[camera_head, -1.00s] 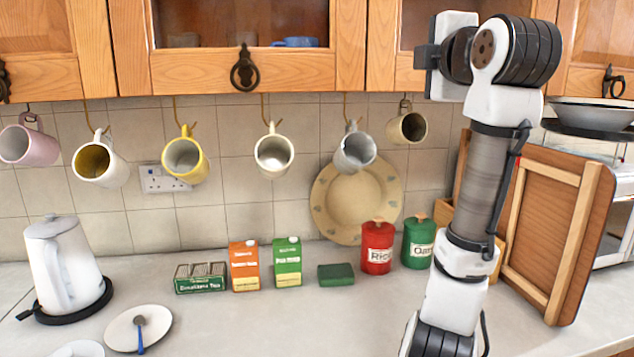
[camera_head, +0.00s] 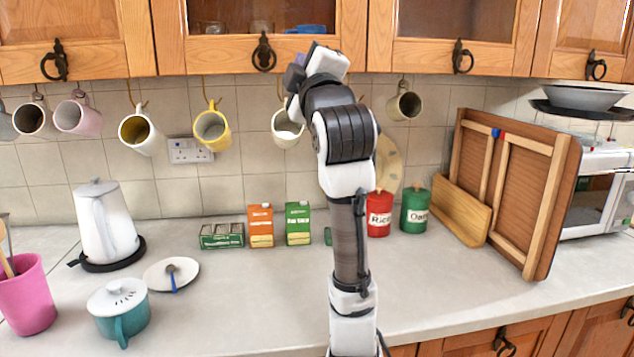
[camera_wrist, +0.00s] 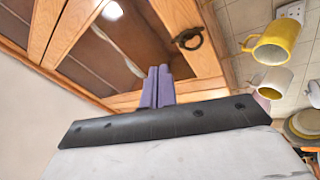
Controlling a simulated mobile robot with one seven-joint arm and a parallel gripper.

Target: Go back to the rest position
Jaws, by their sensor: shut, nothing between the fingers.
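My gripper (camera_wrist: 156,88) shows in the wrist view as two purple fingers pressed together, with nothing between them. It points up toward the wooden wall cabinets (camera_wrist: 150,30). In the head view my arm stands upright at the centre of the picture, bent at the top, with its end in front of the cabinets' lower edge. The fingers are mostly hidden there behind the wrist. The arm covers part of the mug row and the patterned plate (camera_head: 388,160).
Mugs hang from hooks under the cabinets, including a yellow mug (camera_head: 212,130) and a cream mug (camera_head: 287,128). A kettle (camera_head: 105,225), cartons (camera_head: 260,226), a red canister (camera_head: 379,214) and a teal pot (camera_head: 118,310) stand on the counter. The counter's middle (camera_head: 250,300) is clear.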

